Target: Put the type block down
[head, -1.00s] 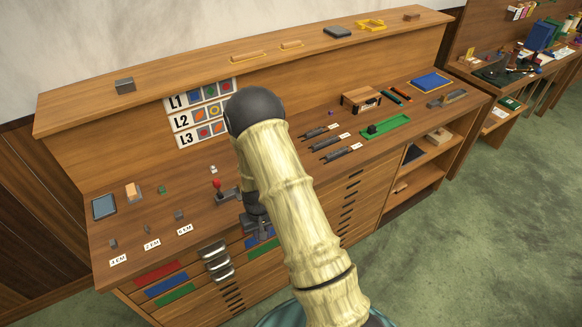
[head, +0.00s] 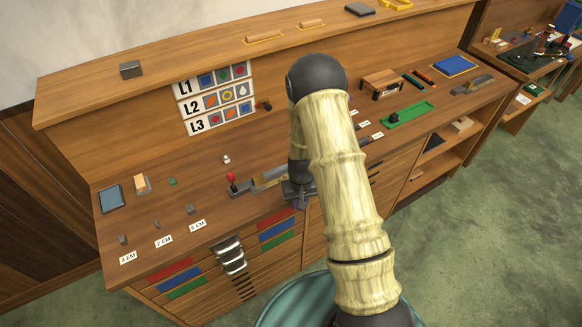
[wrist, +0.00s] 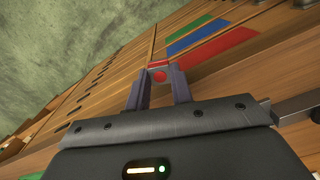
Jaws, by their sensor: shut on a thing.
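My gripper (wrist: 158,92) is shut on the type block (wrist: 160,75), a small pale block with a red dot on its face and a red upper edge, held between the fingertips in the wrist view. In the head view my gripper (head: 299,201) is at the bench's front edge, right of the red-knobbed lever (head: 236,186). The block cannot be made out there. In the wrist view the coloured drawer fronts lie beyond the fingers, and the block seems clear of any surface.
A picture chart (head: 215,99) stands behind.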

